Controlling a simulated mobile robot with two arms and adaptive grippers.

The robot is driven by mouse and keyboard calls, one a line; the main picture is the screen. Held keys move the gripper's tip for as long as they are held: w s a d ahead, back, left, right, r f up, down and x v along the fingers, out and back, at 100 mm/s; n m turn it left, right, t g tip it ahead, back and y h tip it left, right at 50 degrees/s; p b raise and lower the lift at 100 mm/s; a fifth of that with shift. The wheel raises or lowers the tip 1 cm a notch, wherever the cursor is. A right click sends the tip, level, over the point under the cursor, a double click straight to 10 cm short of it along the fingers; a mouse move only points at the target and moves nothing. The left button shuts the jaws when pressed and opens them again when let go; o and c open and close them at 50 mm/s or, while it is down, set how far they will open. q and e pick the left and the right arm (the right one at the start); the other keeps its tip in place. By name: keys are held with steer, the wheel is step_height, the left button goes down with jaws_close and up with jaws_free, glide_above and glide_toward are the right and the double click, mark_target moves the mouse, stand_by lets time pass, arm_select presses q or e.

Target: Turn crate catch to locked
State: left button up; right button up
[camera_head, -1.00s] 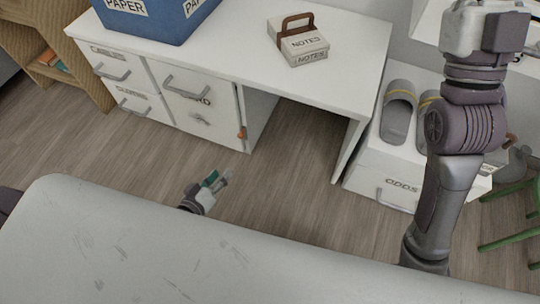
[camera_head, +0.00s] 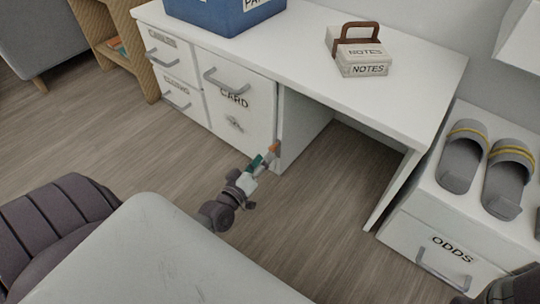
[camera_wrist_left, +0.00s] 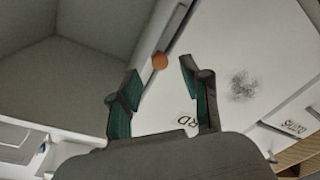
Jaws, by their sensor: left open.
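A small orange knob (camera_head: 274,147), which looks like the catch, sits at the right edge of the white CARD door (camera_head: 258,95) under the desk. In the left wrist view the orange knob (camera_wrist_left: 159,61) is round and lies just beyond and between the fingertips. My left gripper (camera_head: 265,160) is open with teal finger pads, close in front of the knob. The left wrist view shows the open fingers (camera_wrist_left: 161,75) on either side, with no clear contact. Whether the catch is locked cannot be told.
A blue paper box (camera_head: 215,15) and a NOTES box (camera_head: 362,62) with a brown handle stand on the white desk (camera_head: 300,45). Drawers with grey handles are to the left. An ODDS drawer unit (camera_head: 410,235) with grey slippers stands right. The space under the desk is open.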

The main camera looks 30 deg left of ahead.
arm_select(q)
steer(key=shift+w+b, duration=0.65)
steer(key=shift+w, duration=1.4)
jaws_close()
